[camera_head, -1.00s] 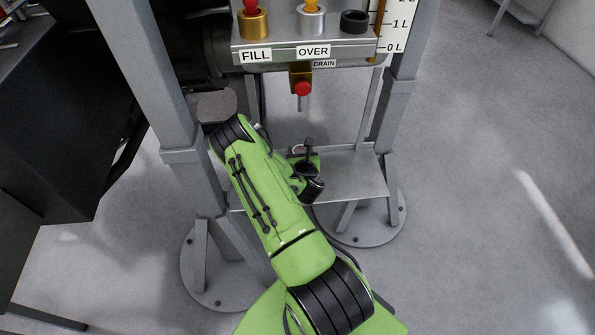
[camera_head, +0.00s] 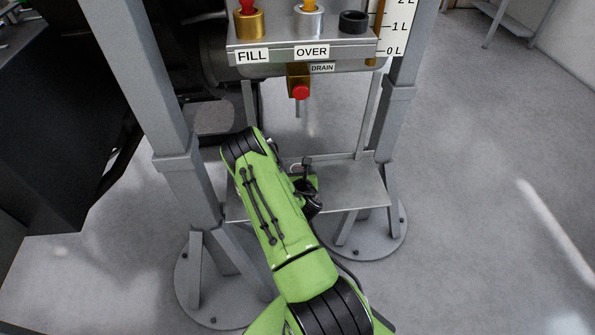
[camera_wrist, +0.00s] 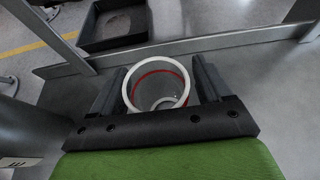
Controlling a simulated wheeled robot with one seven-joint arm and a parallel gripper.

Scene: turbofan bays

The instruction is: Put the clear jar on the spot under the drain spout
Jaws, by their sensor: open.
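The clear jar (camera_wrist: 137,88), with a pale rim and a red line round it, stands between the two fingers of my gripper (camera_wrist: 158,76) in the wrist view. My gripper is open, with a finger on each side of the jar; I cannot tell whether either touches it. In the head view my gripper (camera_head: 305,178) is low over the metal shelf (camera_head: 358,190), partly hidden by my green arm. The drain spout (camera_head: 298,108), below a red knob, hangs above the shelf. The spot under it cannot be made out clearly.
Grey posts (camera_head: 180,160) flank the shelf, with round floor plates below. The panel with FILL and OVER labels (camera_head: 312,52) overhangs the shelf. A dark tray (camera_wrist: 112,22) lies beyond the shelf edge in the wrist view. Open floor is at the right.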

